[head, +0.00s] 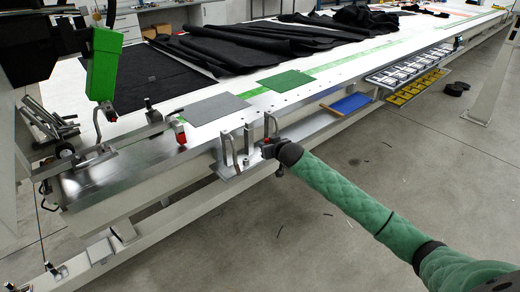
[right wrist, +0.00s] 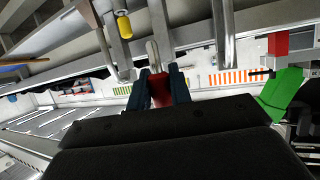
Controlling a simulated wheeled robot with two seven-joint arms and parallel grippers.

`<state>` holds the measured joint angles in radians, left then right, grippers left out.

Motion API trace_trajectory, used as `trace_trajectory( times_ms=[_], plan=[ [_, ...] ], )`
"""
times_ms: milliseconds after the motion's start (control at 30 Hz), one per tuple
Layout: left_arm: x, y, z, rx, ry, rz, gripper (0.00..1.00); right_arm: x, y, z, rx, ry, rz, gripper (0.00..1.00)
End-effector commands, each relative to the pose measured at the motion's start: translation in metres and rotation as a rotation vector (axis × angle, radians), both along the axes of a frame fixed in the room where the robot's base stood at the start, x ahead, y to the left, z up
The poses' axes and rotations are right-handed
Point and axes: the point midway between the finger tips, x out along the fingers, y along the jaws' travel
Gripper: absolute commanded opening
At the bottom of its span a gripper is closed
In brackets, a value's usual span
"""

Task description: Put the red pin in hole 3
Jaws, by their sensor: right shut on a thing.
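My right gripper (head: 266,145) is at the table's front edge in the head view, by a metal bracket with upright posts (head: 236,163). In the right wrist view my right gripper (right wrist: 158,85) has its dark blue fingers shut on the red pin (right wrist: 160,92). The pin's red body is between the fingers and its grey rounded tip points away from the gripper. In the head view only a small bit of red shows at the fingers. Small dark dots line the table edge, but I cannot tell which is hole 3. My left gripper is not in view.
The long white table (head: 232,122) carries a grey plate (head: 215,108), a green plate (head: 287,80) and black cloth (head: 240,45). A green and black machine (head: 104,62) stands at the left. A blue tray (head: 350,103) sits under the edge. The floor at front right is mostly clear.

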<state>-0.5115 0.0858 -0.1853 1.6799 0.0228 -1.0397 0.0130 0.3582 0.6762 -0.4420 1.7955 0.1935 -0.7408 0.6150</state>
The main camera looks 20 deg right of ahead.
Motion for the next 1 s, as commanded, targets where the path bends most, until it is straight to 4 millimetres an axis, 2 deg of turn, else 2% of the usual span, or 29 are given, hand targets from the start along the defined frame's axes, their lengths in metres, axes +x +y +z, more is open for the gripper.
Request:
trace_trajectory(
  times_ms=[700, 1000],
  plan=[
    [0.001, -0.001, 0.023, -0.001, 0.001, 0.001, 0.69, -0.004, -0.002, 0.025, 0.0, 0.0, 0.0, 0.0],
    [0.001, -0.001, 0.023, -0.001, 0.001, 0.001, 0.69, -0.004, -0.002, 0.025, 0.0, 0.0, 0.0, 0.0]
  ],
)
